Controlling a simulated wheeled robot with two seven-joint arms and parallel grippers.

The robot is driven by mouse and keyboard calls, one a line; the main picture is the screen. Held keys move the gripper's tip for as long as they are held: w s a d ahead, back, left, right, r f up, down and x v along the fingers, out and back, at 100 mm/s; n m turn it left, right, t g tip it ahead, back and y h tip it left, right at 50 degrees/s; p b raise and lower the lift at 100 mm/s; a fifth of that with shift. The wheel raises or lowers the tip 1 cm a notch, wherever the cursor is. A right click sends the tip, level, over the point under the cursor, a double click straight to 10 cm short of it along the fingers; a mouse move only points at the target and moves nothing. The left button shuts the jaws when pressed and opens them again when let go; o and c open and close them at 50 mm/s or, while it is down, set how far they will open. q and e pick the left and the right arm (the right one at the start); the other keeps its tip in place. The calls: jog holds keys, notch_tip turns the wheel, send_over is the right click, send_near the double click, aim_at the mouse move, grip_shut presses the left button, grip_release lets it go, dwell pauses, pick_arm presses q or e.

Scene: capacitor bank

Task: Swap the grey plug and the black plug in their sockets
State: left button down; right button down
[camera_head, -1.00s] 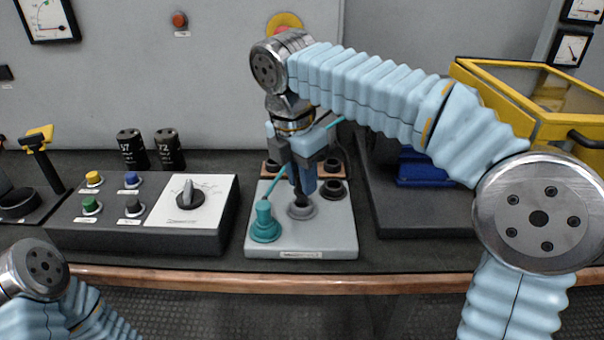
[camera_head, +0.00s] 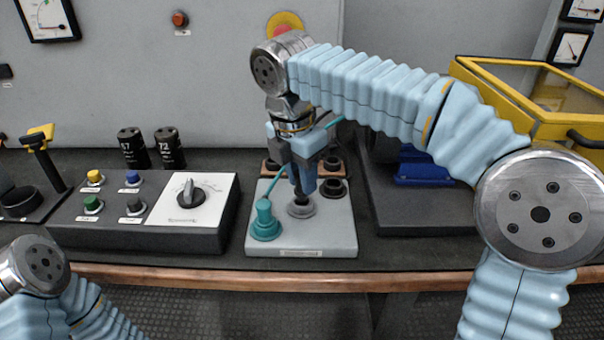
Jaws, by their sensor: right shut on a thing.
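A grey socket board (camera_head: 278,247) stands on the bench, with a grey-collared socket (camera_head: 301,209) at its front middle. My right gripper (camera_head: 301,190) points down over this socket and is shut on a dark plug, likely the black plug (camera_head: 300,199). The plug's lower end is at the socket collar; how deep it sits I cannot tell. A teal plug (camera_head: 265,221) stands upright in the front left socket, with a teal cable rising behind the gripper. A black-ringed socket (camera_head: 334,188) at the right looks empty. I cannot make out the grey plug. My left gripper is out of view.
A control box (camera_head: 140,238) with coloured buttons and a dial stands left of the board. Two black capacitors (camera_head: 168,148) stand behind it. A yellow-framed case (camera_head: 540,95) is at the right. The copper bench edge (camera_head: 200,277) runs in front.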

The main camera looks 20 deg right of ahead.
jog(key=shift+f+b, duration=0.65)
jog(key=shift+f, duration=0.5)
jog(key=c, duration=0.8)
grip_release()
jog(key=shift+c, duration=0.2)
jog(key=shift+r, duration=0.1)
notch_tip(320, 180, up, 14)
jog(key=s+a+p, duration=0.1)
jog(key=a+p, duration=0.1)
jog(key=p, duration=0.2)
jog(key=shift+f, duration=0.25)
